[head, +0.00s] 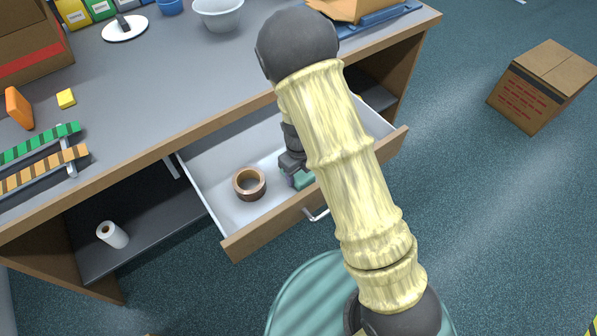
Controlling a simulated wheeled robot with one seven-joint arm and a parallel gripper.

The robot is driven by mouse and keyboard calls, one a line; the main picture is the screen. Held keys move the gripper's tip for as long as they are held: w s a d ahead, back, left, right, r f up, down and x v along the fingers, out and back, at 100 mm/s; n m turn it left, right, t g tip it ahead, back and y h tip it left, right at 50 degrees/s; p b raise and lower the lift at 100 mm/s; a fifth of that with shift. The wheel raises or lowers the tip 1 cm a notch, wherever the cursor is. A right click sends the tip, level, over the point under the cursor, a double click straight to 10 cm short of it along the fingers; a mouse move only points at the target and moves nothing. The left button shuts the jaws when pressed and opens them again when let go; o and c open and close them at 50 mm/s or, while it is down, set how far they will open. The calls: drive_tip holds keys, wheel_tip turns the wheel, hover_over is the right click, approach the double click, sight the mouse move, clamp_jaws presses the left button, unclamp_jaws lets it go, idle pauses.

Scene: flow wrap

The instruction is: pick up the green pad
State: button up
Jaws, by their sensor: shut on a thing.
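The green pad (304,181) lies low in the open drawer (222,208), right of the middle. Only part of it shows, since my arm and gripper cover the rest. My gripper (294,178) reaches down into the drawer and is shut on the green pad. I cannot tell whether the pad touches the drawer floor or is slightly above it.
The desk edge (225,130) overhangs behind. A white paper roll (112,235) lies on the lower shelf.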

wheel_tip(320, 180, up, 10)
drive_tip(key=p, duration=0.2)
drive_tip(key=shift+p, duration=0.4)
